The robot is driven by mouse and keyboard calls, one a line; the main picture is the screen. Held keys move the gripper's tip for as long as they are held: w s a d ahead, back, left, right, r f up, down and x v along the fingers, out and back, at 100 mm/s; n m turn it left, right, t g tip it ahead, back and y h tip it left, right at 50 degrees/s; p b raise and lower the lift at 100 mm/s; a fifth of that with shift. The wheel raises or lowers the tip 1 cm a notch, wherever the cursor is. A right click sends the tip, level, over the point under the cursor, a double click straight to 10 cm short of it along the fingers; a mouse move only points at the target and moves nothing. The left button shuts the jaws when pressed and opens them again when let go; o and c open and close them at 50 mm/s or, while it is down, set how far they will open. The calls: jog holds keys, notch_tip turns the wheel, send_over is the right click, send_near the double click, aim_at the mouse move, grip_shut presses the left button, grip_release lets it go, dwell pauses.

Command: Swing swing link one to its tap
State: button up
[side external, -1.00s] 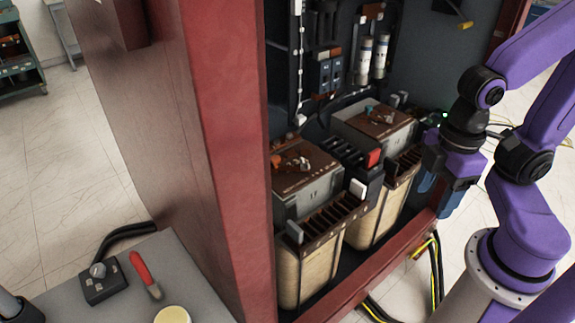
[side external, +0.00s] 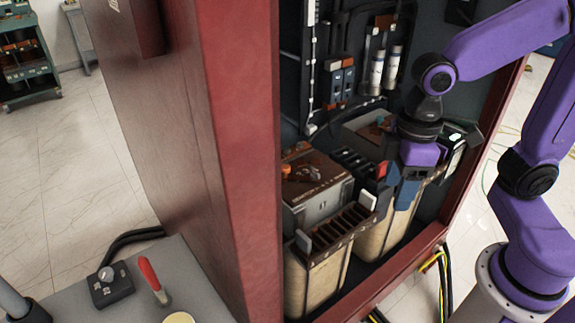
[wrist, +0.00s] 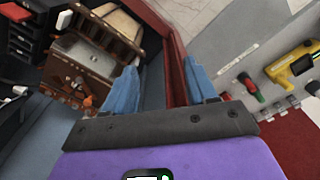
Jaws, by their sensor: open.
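The left transformer (side external: 318,200) has a brown top with small copper and orange fittings (side external: 302,172). I cannot tell which fitting is swing link one or which is its tap. The right transformer (side external: 370,132) is partly hidden behind my gripper, with one orange fitting showing on its top. My gripper (side external: 396,200) is open, fingers pointing down, in front of the right transformer. In the wrist view a transformer top (wrist: 85,57) with copper fittings (wrist: 88,100) lies left of my open blue fingers (wrist: 163,78).
The red cabinet frame (side external: 235,150) stands left of the transformers, with a red sill (side external: 385,275) along the front. A grey bench (side external: 205,285) holds a red-handled tool (side external: 150,274).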

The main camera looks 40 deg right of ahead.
jog(key=w+a+r+m, duration=0.1)
jog(key=w+a+m, duration=0.25)
jog(key=w, duration=0.65)
jog(key=m, duration=0.7)
send_over(286, 167)
notch_tip(286, 167, down, 4)
notch_tip(286, 167, down, 16)
jog(key=shift+f, duration=0.2)
grip_shut()
